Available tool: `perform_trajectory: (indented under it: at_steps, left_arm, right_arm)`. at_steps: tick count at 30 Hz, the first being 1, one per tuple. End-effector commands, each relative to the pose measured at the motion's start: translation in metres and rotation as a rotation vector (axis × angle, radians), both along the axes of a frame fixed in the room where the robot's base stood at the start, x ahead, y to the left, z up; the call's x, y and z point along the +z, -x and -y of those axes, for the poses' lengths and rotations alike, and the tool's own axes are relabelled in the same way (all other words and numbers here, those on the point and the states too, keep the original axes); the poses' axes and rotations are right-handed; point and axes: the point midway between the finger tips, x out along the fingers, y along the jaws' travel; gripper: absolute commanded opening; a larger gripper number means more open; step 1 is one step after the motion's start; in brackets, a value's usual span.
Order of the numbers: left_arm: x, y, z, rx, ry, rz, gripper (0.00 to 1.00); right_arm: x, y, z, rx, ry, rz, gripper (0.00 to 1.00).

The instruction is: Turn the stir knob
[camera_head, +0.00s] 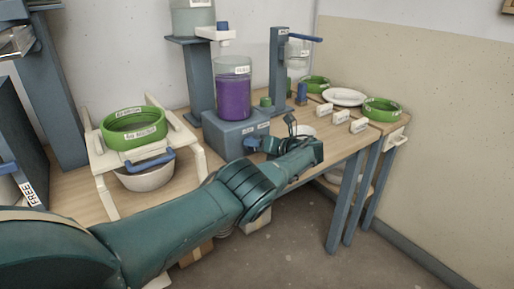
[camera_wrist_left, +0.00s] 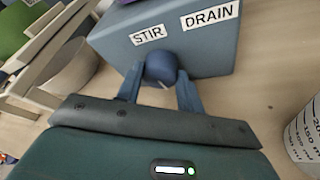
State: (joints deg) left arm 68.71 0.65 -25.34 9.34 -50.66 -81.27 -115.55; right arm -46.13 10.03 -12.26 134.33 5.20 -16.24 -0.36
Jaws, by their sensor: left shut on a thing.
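A blue-grey box (camera_head: 236,137) stands on the wooden table under a clear vessel of purple liquid (camera_head: 233,97). The stir knob (camera_wrist_left: 161,65), round and dark blue, sits just below the STIR label. My left gripper (camera_wrist_left: 160,88) is shut on it, one blue finger on each side. In the head view the left gripper (camera_head: 256,145) is at the box's front, and the knob cannot be told apart there. My right gripper is not in view.
A green bowl (camera_head: 134,128) stands on a pale stand at left, with a white bowl (camera_head: 145,178) below. A cup with ml marks (camera_wrist_left: 306,137) stands close at right in the wrist view. Green bowls (camera_head: 382,109) and a white plate (camera_head: 344,97) are at the back right.

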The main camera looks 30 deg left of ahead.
Motion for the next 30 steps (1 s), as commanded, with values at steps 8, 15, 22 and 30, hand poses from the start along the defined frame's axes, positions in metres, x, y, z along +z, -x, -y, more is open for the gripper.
perform_trajectory:
  at_steps: [8,15,22,30]
  left_arm:
    - [-0.002,0.001,0.000,0.004,0.002,-0.003,0.38]
    - [-0.001,0.001,0.000,0.002,0.002,-0.001,0.58]
    - [0.000,0.000,0.000,0.001,0.001,0.001,0.59]
    - [0.013,0.004,0.029,-0.004,0.002,0.001,0.59]
  right_arm:
    - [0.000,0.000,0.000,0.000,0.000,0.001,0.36]
    - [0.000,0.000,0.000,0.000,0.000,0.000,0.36]
    - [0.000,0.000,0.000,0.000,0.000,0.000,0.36]
    - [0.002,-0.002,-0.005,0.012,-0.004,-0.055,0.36]
